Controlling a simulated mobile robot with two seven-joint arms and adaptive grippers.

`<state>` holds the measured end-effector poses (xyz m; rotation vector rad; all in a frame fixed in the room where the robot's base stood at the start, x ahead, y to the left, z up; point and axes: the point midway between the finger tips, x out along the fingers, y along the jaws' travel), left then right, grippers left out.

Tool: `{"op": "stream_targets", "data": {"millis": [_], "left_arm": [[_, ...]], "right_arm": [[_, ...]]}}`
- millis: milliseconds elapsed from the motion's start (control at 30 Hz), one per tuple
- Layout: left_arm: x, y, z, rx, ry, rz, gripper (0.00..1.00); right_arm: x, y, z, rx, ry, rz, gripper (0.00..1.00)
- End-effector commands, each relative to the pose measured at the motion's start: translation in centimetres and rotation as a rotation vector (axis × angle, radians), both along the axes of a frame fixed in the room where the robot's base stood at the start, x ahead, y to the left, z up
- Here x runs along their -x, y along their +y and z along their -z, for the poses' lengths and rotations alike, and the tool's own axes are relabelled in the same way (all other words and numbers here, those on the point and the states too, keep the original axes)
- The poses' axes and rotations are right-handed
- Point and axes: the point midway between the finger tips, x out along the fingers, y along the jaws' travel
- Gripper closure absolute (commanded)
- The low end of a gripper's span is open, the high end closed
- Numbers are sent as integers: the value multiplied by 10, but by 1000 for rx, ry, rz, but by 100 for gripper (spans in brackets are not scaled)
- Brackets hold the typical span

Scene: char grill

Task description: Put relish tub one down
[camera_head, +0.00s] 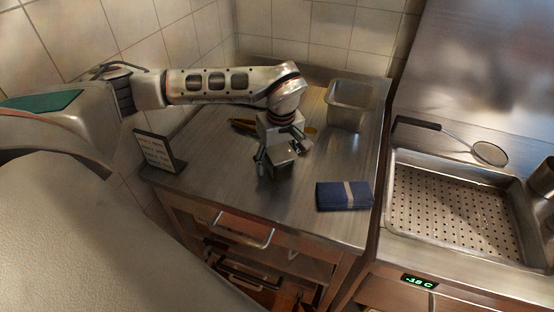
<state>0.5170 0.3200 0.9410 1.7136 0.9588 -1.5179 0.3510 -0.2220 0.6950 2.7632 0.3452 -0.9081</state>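My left gripper (280,160) points down over the middle of the steel counter, with its arm coming in from the left. A small grey, metallic, block-like shape shows at its fingers. I cannot tell whether it is a held tub or part of the gripper, nor whether it touches the counter. An open steel tub (350,106) stands upright at the back right of the counter, apart from the gripper. No label shows that it is relish tub one. My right gripper is not in view.
The steel counter (225,190) has free room at its front left. A folded blue cloth (344,196) lies near its front right edge. A small sign (158,152) stands at the left edge. Tongs (243,126) lie behind the gripper.

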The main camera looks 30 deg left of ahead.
Motion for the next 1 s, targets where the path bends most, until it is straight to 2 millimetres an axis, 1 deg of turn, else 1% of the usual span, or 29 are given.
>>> {"op": "stream_targets", "data": {"millis": [133,233,500,700,833,1000], "left_arm": [[0,0,-7,0,-2,-1,41],[-1,-2,-20,0,-6,1,41],[3,-7,-72,-1,-6,1,41],[5,-10,-103,0,-5,0,41],[7,-12,-116,0,-1,0,41],[8,-12,-122,0,0,0,41]], "right_arm": [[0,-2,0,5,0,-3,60],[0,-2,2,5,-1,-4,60],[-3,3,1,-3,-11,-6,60],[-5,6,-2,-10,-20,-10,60],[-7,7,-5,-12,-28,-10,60],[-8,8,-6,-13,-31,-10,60]]}}
